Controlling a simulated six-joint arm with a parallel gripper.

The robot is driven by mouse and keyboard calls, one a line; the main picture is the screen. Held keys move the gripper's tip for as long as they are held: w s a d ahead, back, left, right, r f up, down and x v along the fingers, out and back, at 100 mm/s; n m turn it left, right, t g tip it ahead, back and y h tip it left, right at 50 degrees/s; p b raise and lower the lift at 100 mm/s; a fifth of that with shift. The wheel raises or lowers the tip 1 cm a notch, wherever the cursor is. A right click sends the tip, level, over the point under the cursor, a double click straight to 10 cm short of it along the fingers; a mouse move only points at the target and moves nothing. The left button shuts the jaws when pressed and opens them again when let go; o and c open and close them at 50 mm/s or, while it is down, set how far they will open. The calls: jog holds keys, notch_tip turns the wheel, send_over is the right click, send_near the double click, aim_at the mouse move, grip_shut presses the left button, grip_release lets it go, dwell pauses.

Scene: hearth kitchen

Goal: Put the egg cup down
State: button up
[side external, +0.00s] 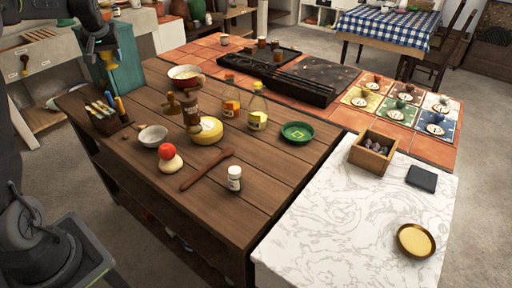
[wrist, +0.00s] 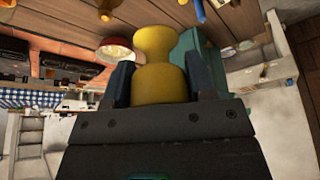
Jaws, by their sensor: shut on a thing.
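The yellow egg cup (wrist: 156,62) is between the two dark fingers of my gripper (wrist: 160,88) in the wrist view. Its narrow waist and flared end show, and its lower part is hidden by my gripper body. In the side view, my gripper (side external: 101,48) is at the upper left, by the teal box, with a bit of the yellow egg cup (side external: 106,55) showing. The egg cup is held clear of the wooden counter (side external: 262,180).
The counter holds a red-rimmed bowl (side external: 185,75), a utensil box (side external: 105,116), a grey bowl (side external: 153,137), a yellow cheese wheel (side external: 206,131), bottles and a green dish (side external: 297,131). A teal box (side external: 124,58) stands at its back left. The counter's front right is mostly clear.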

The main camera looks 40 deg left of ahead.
notch_tip(320, 180, up, 2)
jog(key=w+d+m+h, duration=0.1)
jog(key=w+d+m, duration=0.2)
jog(key=w+d, duration=1.35)
jog(key=w+d+m+t+h, duration=0.1)
jog(key=w+d+m, duration=0.15)
jog(key=d, duration=0.95)
jog(key=w+d+m, duration=0.1)
jog(key=w+d, duration=0.3)
jog(key=d, duration=0.8)
jog(key=f, duration=2.9)
jog(key=shift+s+a, duration=0.25)
jog(key=shift+a, duration=0.05)
jog(key=shift+f, duration=0.2)
jog(key=o, duration=0.9)
jog(key=shift+o, duration=0.2)
